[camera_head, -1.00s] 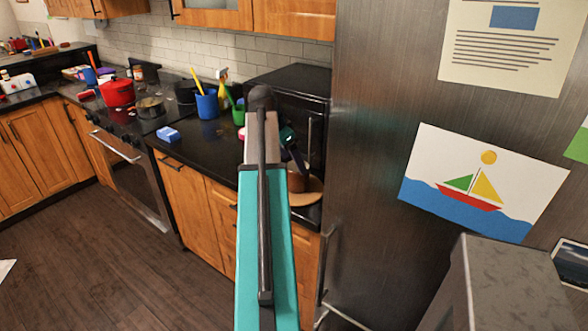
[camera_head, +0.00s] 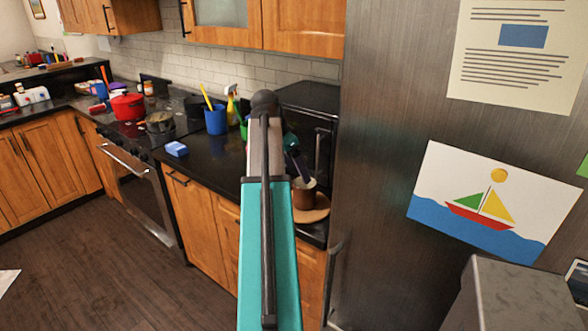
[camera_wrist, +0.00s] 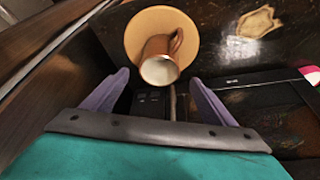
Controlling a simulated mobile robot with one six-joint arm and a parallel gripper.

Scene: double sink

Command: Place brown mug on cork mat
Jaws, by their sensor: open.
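The brown mug (camera_head: 305,198) has a pale inside and stands upright on the round cork mat (camera_head: 321,213) at the right end of the dark counter. In the wrist view the mug (camera_wrist: 157,62) shows its open rim toward me, with its handle to the upper right, and the cork mat (camera_wrist: 135,36) lies under it. My gripper (camera_head: 298,168) is just above the mug. In the wrist view my gripper (camera_wrist: 158,80) has its two purple fingers spread wide, with nothing between them and the mug beyond the tips. My arm partly covers this area in the head view.
A black microwave (camera_head: 306,103) stands behind the mat, and the steel fridge (camera_head: 385,130) rises close on the right. A blue cup (camera_head: 215,120), a spray bottle (camera_head: 231,100) and a blue sponge (camera_head: 176,149) are left of my arm. The counter in front of the blue cup is clear.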

